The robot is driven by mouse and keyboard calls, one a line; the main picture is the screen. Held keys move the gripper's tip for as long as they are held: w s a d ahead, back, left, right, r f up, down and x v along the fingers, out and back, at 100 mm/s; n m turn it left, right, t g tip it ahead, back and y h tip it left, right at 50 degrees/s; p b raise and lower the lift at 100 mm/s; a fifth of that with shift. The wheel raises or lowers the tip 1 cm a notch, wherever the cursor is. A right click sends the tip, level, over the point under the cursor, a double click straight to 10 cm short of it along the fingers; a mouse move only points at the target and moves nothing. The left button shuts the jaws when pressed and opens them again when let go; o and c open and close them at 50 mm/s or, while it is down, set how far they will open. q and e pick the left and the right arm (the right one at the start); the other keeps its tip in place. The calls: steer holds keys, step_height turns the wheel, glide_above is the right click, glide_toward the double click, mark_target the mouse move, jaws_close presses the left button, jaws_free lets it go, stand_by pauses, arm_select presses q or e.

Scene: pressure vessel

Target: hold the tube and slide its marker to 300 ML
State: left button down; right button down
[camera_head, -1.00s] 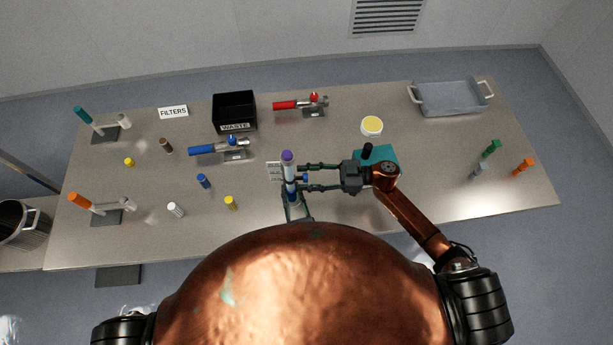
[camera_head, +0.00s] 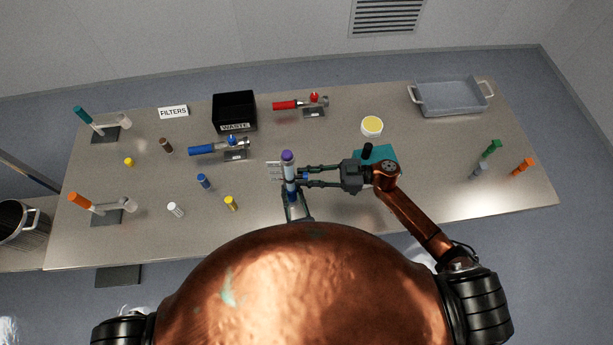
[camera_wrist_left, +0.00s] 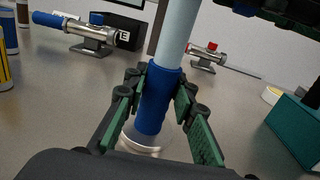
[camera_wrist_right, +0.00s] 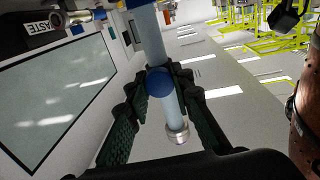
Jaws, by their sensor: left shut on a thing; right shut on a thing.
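The tube (camera_head: 291,172) stands about upright near the table's front edge, with a purple top (camera_head: 288,156). In the left wrist view it is pale blue (camera_wrist_left: 176,35) above a dark blue lower sleeve (camera_wrist_left: 158,100). My left gripper (camera_wrist_left: 160,88) is shut on that sleeve; in the head view my body mostly hides this arm. My right gripper (camera_head: 304,177) reaches in from the right, shut on the tube's marker. In the right wrist view the marker shows as a round blue knob (camera_wrist_right: 160,82) between the fingertips. I cannot read any scale on the tube.
A white card (camera_head: 273,171) is just left of the tube, its print too small to read. Blue (camera_head: 215,148) and red (camera_head: 298,104) devices and a black waste bin (camera_head: 234,108) stand behind.

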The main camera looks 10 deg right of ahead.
mark_target(307, 175)
step_height(307, 175, up, 4)
steer(key=shift+r, duration=0.1)
steer(key=c, duration=1.7)
jaws_free()
steer(key=shift+o, duration=0.2)
steer(key=shift+d, duration=0.1)
steer(key=s+d, duration=0.1)
steer(key=d, duration=1.1)
